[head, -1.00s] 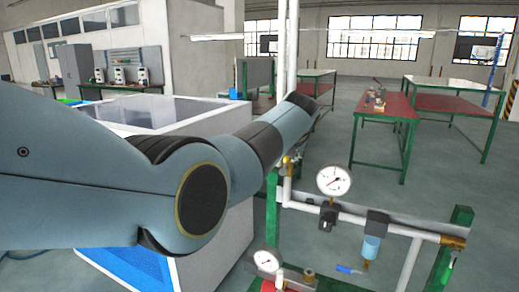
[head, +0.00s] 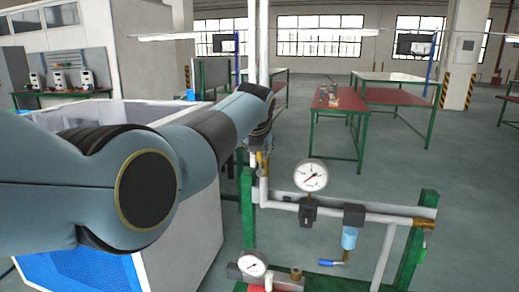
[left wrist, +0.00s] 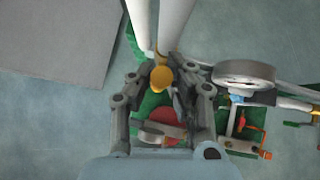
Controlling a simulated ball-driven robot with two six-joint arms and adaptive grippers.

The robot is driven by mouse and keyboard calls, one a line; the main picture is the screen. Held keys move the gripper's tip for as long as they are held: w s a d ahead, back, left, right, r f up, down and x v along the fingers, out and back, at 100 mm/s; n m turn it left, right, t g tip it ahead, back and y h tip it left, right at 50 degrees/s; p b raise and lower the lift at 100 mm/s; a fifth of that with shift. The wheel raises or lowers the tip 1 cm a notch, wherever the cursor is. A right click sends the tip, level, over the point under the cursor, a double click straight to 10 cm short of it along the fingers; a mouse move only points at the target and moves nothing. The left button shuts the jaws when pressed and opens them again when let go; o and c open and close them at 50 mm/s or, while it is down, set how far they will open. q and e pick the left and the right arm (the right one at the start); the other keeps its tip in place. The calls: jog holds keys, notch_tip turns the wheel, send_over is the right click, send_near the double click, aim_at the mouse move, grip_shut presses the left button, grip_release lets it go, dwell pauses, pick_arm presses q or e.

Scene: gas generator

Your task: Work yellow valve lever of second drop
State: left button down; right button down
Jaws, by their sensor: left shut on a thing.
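The yellow valve lever (left wrist: 161,77) shows in the left wrist view as a rounded yellow piece at the pipe, between my fingertips. My left gripper (left wrist: 160,92) is shut on it, one finger on each side. In the head view my left arm reaches in from the left to the upright white pipe (head: 257,50), and the forearm mostly hides the gripper. A brass-coloured fitting (head: 260,160) shows just below the wrist there. The lever's full shape and angle are hard to make out. My right gripper is in neither current view.
A large gauge (head: 311,175), a blue filter bowl (head: 349,238) and a small blue lever (head: 333,263) sit on the pipe rack right of my arm. A lower gauge (head: 253,264) is near the bottom edge. Green posts (head: 410,258) carry the rack.

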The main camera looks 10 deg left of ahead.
pick_arm(q)
jog(key=c, duration=1.2)
grip_release()
jog(key=shift+a+f, duration=0.1)
jog(key=shift+a, duration=0.35)
jog(key=shift+c, duration=0.2)
jog(key=shift+d, duration=0.2)
jog(key=shift+s+d+r, duration=0.15)
jog(key=shift+s+r, duration=0.1)
jog(key=shift+r, duration=0.1)
jog(key=v, duration=0.6)
jog(key=shift+s+r, duration=0.2)
